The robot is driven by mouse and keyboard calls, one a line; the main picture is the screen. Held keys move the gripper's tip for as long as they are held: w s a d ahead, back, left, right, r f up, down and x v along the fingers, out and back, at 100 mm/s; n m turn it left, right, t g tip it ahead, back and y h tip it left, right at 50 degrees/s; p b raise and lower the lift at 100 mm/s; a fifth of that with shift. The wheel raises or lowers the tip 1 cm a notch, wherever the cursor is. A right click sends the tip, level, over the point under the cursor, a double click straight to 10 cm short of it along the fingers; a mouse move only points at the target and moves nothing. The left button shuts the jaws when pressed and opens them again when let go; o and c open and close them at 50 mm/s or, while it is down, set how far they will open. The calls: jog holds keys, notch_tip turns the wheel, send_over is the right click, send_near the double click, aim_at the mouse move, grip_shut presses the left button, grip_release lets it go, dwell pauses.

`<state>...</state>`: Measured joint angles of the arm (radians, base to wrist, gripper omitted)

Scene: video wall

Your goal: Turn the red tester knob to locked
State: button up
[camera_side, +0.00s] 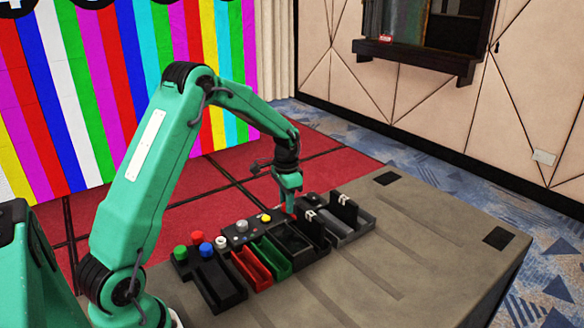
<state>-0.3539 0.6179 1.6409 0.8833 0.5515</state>
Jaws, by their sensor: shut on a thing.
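My gripper (291,207) points straight down over the back edge of the row of trays and boxes on the table. A small red piece (294,216), which looks like the red tester knob, shows at its fingertips. The gripper is shut on it. The fingers hide most of the knob, so I cannot tell which way it is turned or read any locked mark. A dark box with an open top (292,240) lies just in front of the fingertips.
A dark panel with a yellow button (266,218) and grey knobs (241,226) is left of the gripper. Green (180,252), red (197,237) and blue (206,249) round tops stand farther left. Red (252,270) and green (271,258) trays lie in front. The table's right side (430,235) is clear.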

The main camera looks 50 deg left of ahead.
jog(key=o, duration=1)
jog(key=shift+r, duration=0.2)
notch_tip(320, 180, up, 7)
jog(key=shift+r, duration=0.25)
